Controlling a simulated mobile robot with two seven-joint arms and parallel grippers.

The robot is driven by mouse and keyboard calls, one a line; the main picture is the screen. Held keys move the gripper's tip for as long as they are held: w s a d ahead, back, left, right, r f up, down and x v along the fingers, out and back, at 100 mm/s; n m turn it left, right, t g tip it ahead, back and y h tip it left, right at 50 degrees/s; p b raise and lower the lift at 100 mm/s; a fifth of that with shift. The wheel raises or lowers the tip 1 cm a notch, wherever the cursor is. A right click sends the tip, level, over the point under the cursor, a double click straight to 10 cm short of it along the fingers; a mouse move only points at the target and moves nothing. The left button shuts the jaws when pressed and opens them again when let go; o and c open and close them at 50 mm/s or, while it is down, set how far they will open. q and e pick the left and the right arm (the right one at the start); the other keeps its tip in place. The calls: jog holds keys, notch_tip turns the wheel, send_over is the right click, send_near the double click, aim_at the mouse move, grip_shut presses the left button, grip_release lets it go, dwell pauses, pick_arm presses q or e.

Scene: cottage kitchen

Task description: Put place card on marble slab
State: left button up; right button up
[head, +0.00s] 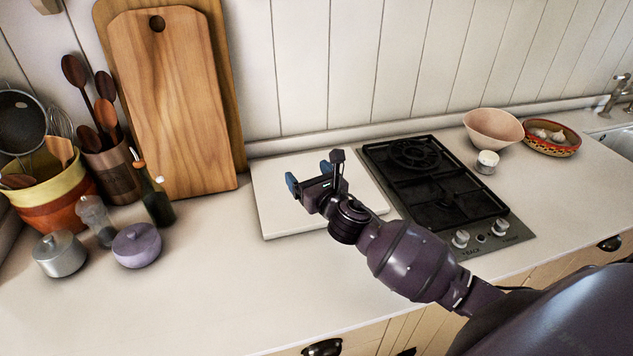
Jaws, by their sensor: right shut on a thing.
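The marble slab (281,212) is a pale, flat square board lying on the counter just left of the hob. My right gripper (308,178) is over the slab, with its blue-tipped fingers towards the back left. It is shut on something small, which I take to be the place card. The card itself cannot be made out, hidden by the fingers or too small to see. I cannot tell whether it touches the slab. The slab's visible surface is bare around the gripper. My left gripper is not in view.
A black gas hob (437,187) is right of the slab. Wooden cutting boards (165,100) lean on the wall behind left. A dark bottle (156,200), a lilac pot (136,246) and a metal pot (60,254) stand left. The front left counter is clear.

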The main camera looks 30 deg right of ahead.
jog(key=w+d+r+m+h, duration=0.1)
jog(key=w+d+r+h, duration=0.1)
jog(key=w+d+r, duration=0.45)
notch_tip(320, 180, up, 6)
jog(key=m+h, duration=0.2)
send_over(345, 169)
jog(key=shift+g, duration=0.3)
notch_tip(345, 169, down, 16)
jog(key=b, duration=0.3)
jog(key=shift+b, duration=0.3)
notch_tip(345, 169, down, 4)
jog(key=shift+f+b, duration=0.15)
jog(key=shift+b, duration=0.85)
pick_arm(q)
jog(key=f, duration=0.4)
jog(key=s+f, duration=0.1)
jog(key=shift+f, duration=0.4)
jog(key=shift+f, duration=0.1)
